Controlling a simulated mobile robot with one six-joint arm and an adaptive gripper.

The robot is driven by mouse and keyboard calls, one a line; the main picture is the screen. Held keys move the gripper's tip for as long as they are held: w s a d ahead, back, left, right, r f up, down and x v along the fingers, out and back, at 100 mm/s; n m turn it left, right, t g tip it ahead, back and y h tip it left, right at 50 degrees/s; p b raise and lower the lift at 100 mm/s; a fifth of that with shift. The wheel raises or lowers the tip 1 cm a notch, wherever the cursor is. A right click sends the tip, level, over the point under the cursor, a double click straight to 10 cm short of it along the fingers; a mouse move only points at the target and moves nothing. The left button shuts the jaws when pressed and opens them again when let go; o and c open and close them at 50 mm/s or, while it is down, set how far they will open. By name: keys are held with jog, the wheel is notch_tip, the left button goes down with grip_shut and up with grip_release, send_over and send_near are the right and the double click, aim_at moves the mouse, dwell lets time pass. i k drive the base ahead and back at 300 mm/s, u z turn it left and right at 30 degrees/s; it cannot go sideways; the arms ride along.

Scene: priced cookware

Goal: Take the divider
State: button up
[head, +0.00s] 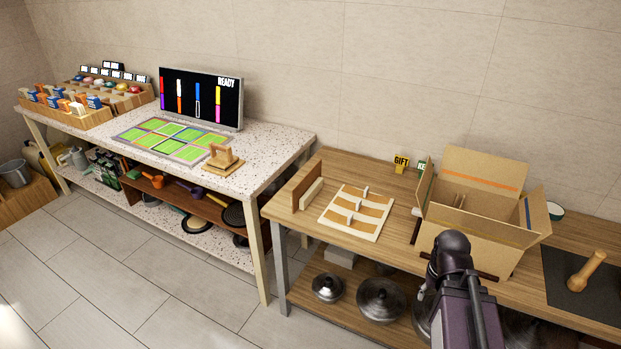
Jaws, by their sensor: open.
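I cannot tell for certain which piece is the divider. An open cardboard box (467,226) stands farther right, with thin upright pieces (459,199) inside. My dark arm rises in front of the box. My gripper cannot be made out.
Small GIFT (401,162) and partly hidden signs stand behind the box. A dark mat (570,284) with a wooden pestle-like piece (587,271) lies at right. Metal lids (380,298) rest on the lower shelf. A speckled table (268,165) with a READY screen (202,97) stands left, across a gap.

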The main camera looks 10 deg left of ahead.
aim_at(309, 177)
jog(key=i, duration=0.25)
jog(key=z, duration=0.65)
jog(key=k, duration=0.15)
jog(key=u, duration=3.15)
jog(key=i, duration=1.35)
